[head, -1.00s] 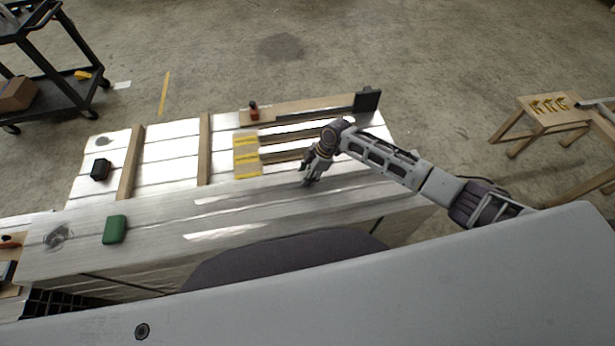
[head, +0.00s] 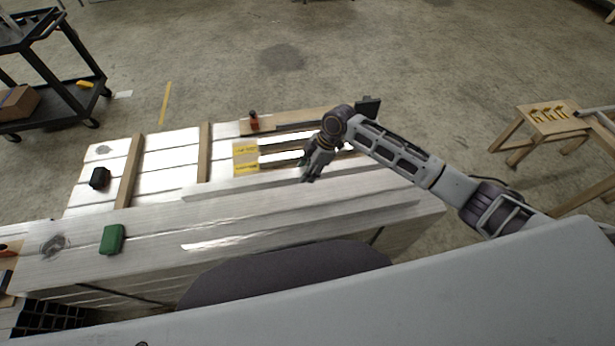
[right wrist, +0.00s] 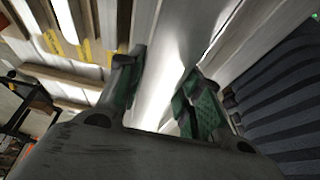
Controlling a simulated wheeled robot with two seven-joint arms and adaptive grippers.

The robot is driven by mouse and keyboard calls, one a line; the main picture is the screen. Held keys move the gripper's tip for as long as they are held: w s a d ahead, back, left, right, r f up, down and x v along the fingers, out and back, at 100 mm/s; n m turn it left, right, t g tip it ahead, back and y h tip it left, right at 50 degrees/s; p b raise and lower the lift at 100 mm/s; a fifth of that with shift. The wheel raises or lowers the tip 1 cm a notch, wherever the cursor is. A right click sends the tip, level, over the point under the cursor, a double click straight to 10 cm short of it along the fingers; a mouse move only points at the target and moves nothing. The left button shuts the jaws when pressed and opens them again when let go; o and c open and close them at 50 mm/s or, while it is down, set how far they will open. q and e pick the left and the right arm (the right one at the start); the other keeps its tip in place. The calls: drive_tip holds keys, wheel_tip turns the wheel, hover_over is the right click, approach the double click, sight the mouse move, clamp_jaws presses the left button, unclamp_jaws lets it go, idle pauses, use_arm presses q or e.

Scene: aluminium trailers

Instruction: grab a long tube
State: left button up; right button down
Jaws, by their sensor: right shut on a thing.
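A long silvery tube (head: 240,182) runs left to right along the back part of the metal-topped bench (head: 130,215). My right gripper (head: 309,174) is over the tube, right of its visible left end, pointing down. In the right wrist view, the green-padded fingers of my right gripper (right wrist: 163,70) stand on both sides of a pale metal tube (right wrist: 157,85), shut on it. The tube's right part is partly hidden behind my arm in the head view. I cannot tell how high it is off the bench. My left gripper is not in view.
A green block (head: 112,239) and a black block (head: 99,178) lie at the left. Wooden strips (head: 203,153) and yellow-marked pieces (head: 246,156) lie behind the tube. A black cart (head: 60,90) stands far left, a wooden stand (head: 548,114) at right. Floor behind is clear.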

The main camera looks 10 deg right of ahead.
drive_tip(key=shift+r, duration=1.05)
drive_tip(key=shift+f, duration=0.1)
